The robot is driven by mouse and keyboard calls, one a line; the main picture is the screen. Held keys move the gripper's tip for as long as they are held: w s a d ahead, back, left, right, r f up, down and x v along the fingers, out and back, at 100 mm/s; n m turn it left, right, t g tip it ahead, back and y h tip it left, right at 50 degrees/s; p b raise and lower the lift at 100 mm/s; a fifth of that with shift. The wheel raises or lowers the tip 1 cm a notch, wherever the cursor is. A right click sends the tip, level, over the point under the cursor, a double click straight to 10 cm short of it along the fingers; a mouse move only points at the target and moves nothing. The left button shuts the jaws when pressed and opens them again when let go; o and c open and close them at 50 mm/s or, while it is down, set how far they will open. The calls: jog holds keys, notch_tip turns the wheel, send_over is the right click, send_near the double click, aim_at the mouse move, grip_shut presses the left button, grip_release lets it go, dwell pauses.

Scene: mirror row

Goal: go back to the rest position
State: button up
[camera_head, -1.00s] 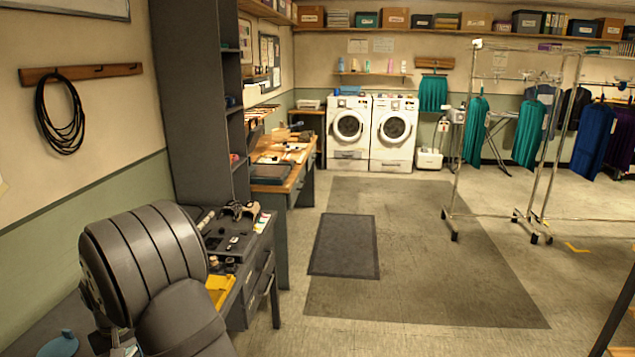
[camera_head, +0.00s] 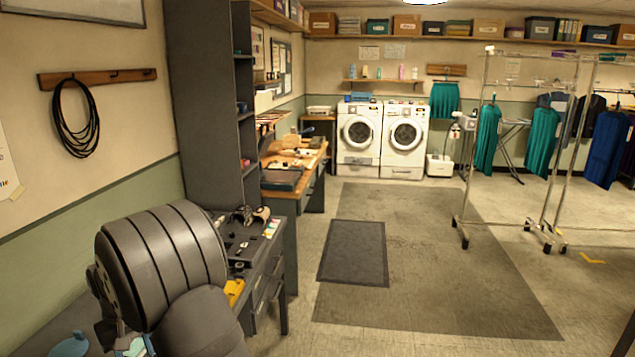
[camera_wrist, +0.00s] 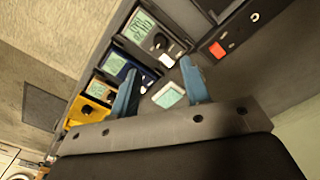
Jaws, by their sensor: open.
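My gripper (camera_wrist: 160,88) shows in the wrist view as two blue fingers standing apart. Nothing is held between them. A small white device with a green display (camera_wrist: 168,96) shows in the gap between the fingers, beyond them; I cannot tell the distance.
The wrist view shows a grey meter (camera_wrist: 141,27), a blue meter (camera_wrist: 116,66) and a yellow meter (camera_wrist: 98,90) in a row, and a red switch (camera_wrist: 217,49). In the head view, a workbench (camera_head: 290,178) stands behind. Open floor (camera_head: 430,270) lies right.

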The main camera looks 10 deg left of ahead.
notch_tip(320, 180, down, 9)
jog(key=shift+r, duration=0.1)
jog(key=shift+f, duration=0.25)
jog(key=n, duration=0.7)
jog(key=shift+n, duration=0.3)
notch_tip(320, 180, up, 9)
jog(key=shift+f, duration=0.15)
jog(key=o, duration=1.3)
jog(key=shift+c, duration=0.2)
jog(key=w+d+r+n+t+y, duration=0.1)
jog(key=w+d+r+n+t, duration=0.1)
jog(key=w+r+n, duration=0.45)
jog(key=w+d+r+n+t+y, duration=0.1)
jog(key=w+d+r+n+t, duration=0.15)
jog(key=r+n, duration=0.65)
jog(key=w+a+f+n, duration=0.1)
jog(key=w+f+n, duration=0.1)
jog(key=f, duration=0.9)
jog(key=shift+w+a, duration=0.25)
jog(key=shift+w, duration=0.6)
